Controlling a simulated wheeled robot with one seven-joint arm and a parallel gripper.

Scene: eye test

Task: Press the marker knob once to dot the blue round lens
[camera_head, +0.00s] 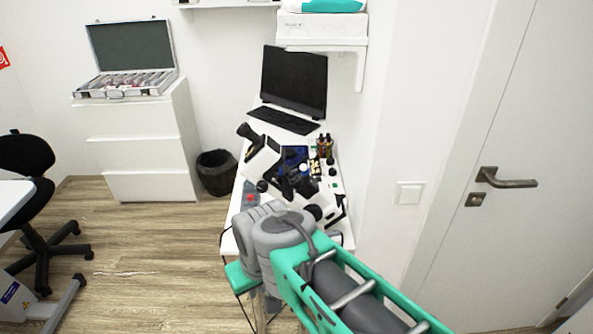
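A white and black lens-measuring instrument (262,160) stands on the narrow white desk, its black eyepiece tilted up to the left. Black parts (290,186) and a round black knob (315,212) belong to its near side. A dark blue patch (294,154) shows behind the black parts, and a small pale blue-white round piece (304,168) sits beside them. I cannot tell which of these is the lens or the marker knob. My grey and teal arm covers the desk's near end. I cannot make out my gripper's fingers.
A grey box with a red button (250,198) lies at the desk's left edge. Small bottles (325,146) stand at the right. A keyboard (284,121) and monitor (294,82) are behind. A black bin (217,172) and white drawers (146,150) stand left.

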